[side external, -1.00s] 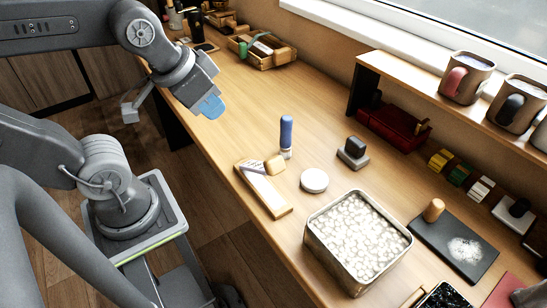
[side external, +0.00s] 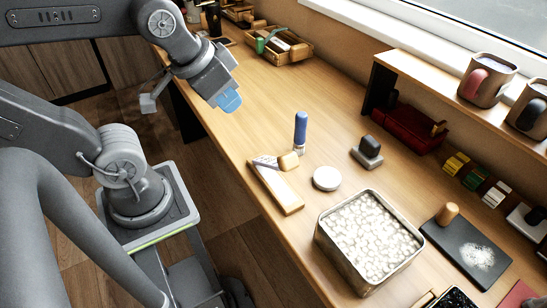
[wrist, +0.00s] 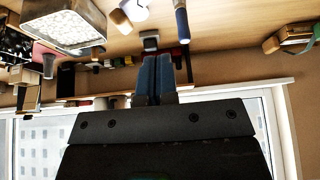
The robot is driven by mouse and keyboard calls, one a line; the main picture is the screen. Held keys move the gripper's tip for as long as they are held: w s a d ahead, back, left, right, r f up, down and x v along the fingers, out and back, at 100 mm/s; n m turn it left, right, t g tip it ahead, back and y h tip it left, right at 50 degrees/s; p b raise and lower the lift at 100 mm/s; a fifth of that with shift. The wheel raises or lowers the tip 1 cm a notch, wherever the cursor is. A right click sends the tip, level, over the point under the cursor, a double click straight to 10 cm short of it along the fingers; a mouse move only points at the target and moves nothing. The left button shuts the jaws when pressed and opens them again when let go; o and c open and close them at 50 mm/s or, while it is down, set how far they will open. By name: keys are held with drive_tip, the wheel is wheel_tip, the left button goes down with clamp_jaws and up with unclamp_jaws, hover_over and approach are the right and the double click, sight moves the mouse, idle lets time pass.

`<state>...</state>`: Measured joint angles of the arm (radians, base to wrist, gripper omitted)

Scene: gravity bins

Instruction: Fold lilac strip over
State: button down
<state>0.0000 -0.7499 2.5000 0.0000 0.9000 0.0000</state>
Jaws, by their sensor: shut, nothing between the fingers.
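In the side external view, a wooden board (side external: 284,196) lies on the bench. A small pale strip (side external: 264,161), whitish to lilac, shows at its far end beside a rounded wooden block (side external: 289,160). The strip is too small to tell how it lies or whether it is folded. My gripper (side external: 229,101) is up and to the left of the board, above the bench's edge, apart from everything. Its blue fingers also show in the wrist view (wrist: 164,76), together and empty. I cannot make out the strip in the wrist view.
A blue-handled tool (side external: 300,132) stands upright behind the board. A white disc (side external: 327,178) and a square tin (side external: 335,256) of pale pieces are to the right. A grey block (side external: 367,153) and a shelf with mugs (side external: 487,80) stand beyond. The bench's middle left is clear.

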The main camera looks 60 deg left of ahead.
sight(289, 154)
drive_tip(key=c, duration=1.8)
unclamp_jaws()
drive_tip(key=shift+o, duration=0.6)
drive_tip(key=shift+r, duration=0.1)
drive_tip(key=shift+o, duration=0.8)
drive_tip(key=shift+w+d+r+m, duration=0.2)
drive_tip(key=shift+w+m, duration=0.1)
drive_tip(key=shift+m, duration=0.4)
drive_tip(key=o, duration=0.4)
drive_tip(key=w+d+m+g, duration=0.1)
drive_tip(key=m, duration=0.1)
drive_tip(key=w+d+r+m+g, duration=0.1)
drive_tip(key=m, duration=0.2)
drive_tip(key=w+m+g, duration=0.1)
drive_tip(key=m, duration=0.1)
drive_tip(key=shift+w+d+r+m, duration=0.2)
drive_tip(key=shift+w+d+m, duration=0.1)
drive_tip(key=shift+d, duration=0.1)
drive_tip(key=o, duration=0.5)
drive_tip(key=w+d+m, duration=0.1)
drive_tip(key=m, duration=0.1)
drive_tip(key=w+d+m+g, duration=0.1)
drive_tip(key=m, duration=0.1)
drive_tip(key=w+d+m+g, duration=0.1)
drive_tip(key=m, duration=0.2)
drive_tip(key=shift+w+d+m+g, duration=0.3)
drive_tip(key=shift+w+d+m, duration=0.15)
drive_tip(key=shift+m, duration=0.45)
wheel_tip(289, 154, down, 14)
drive_tip(key=shift+r, duration=0.1)
